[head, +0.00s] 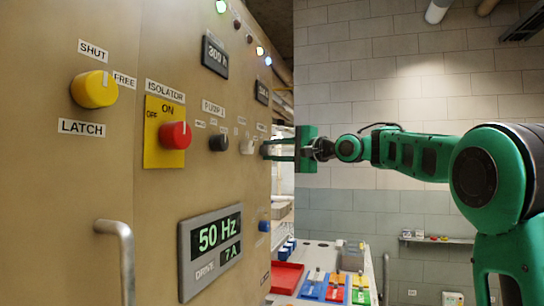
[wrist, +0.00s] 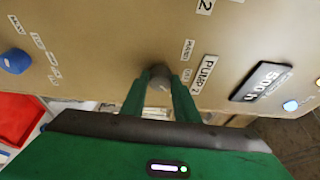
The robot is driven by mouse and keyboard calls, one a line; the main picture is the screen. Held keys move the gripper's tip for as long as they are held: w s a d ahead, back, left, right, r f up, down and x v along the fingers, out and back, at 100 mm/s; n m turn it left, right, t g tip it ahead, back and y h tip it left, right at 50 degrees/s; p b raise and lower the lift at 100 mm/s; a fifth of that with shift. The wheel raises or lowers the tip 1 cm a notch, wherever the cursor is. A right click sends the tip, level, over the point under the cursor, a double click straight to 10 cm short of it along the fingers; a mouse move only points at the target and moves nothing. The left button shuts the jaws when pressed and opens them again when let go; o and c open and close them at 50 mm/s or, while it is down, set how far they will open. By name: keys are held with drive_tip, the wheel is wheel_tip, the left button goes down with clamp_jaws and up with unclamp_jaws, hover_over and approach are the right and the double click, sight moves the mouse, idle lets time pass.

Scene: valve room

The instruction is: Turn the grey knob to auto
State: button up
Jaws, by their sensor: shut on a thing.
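The grey knob (head: 247,147) sits on the tan panel, right of a black knob, and shows small in the head view. In the wrist view the grey knob (wrist: 159,82) stands between the tips of my green fingers, below the "PUMP 2" label. My gripper (head: 263,150) reaches the panel from the right and is shut on this knob; it also fills the lower wrist view (wrist: 160,88). Small position labels lie beside the knob, too small to read surely. The fingers hide part of the knob, and I cannot tell where its pointer stands.
The black knob (head: 219,142) sits under "PUMP 1". A red isolator knob (head: 175,135) on a yellow plate and a yellow knob (head: 94,89) are further left. A door handle (head: 122,255) sticks out lower left. A bench with a red tray (head: 287,277) stands below my arm.

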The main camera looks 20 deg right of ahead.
drive_tip(key=shift+w+d+f, duration=0.1)
drive_tip(key=shift+f, duration=0.05)
drive_tip(key=o, duration=1.1)
drive_tip(key=shift+c, duration=0.2)
drive_tip(key=v, duration=1)
drive_tip(key=shift+s+d, duration=0.2)
drive_tip(key=shift+s, duration=0.1)
